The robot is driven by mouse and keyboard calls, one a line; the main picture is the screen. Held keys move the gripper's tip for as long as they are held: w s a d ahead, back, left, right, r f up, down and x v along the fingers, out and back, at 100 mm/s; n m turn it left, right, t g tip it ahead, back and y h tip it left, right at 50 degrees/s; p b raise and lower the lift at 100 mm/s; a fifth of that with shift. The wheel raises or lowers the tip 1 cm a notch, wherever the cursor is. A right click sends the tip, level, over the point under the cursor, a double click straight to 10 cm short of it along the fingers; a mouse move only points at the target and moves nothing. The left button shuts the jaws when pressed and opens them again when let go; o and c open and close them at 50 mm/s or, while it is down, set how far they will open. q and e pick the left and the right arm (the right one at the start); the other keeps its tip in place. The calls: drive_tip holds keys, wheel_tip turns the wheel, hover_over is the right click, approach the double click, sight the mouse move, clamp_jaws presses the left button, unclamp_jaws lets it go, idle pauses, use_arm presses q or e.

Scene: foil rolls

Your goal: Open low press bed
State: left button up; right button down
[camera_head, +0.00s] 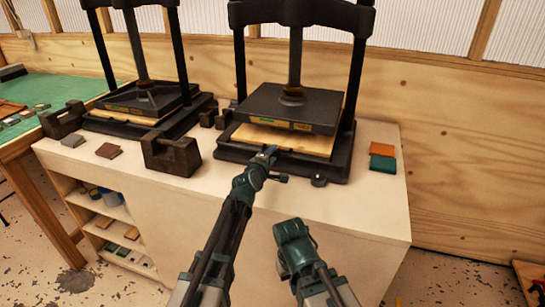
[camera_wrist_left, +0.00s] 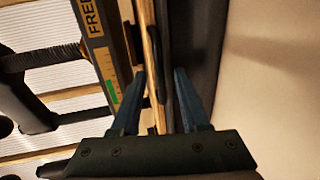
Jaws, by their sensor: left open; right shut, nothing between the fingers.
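The right-hand press (camera_head: 295,110) has a raised dark platen with a label and a small green mark. Under it a pale wooden bed (camera_head: 283,140) lies on the dark base. My left gripper (camera_head: 268,154) is at the bed's front edge. In the left wrist view the open fingers (camera_wrist_left: 160,95) lie either side of the bed's edge (camera_wrist_left: 152,45), which has a dark slot; contact is unclear. The label (camera_wrist_left: 90,15) reads "FREE", partly cut off. My right gripper (camera_head: 290,228) is shut and empty, lower, in front of the counter; its fingertips are hard to see.
A second press (camera_head: 150,100) stands left on the same pale counter (camera_head: 345,205). Dark blocks (camera_head: 170,155) stand between and beside the presses. Orange and green pads (camera_head: 383,155) lie at right. Small tiles (camera_head: 108,150) lie at left. The counter's front right is clear.

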use_arm(q)
clamp_jaws()
idle(1.5)
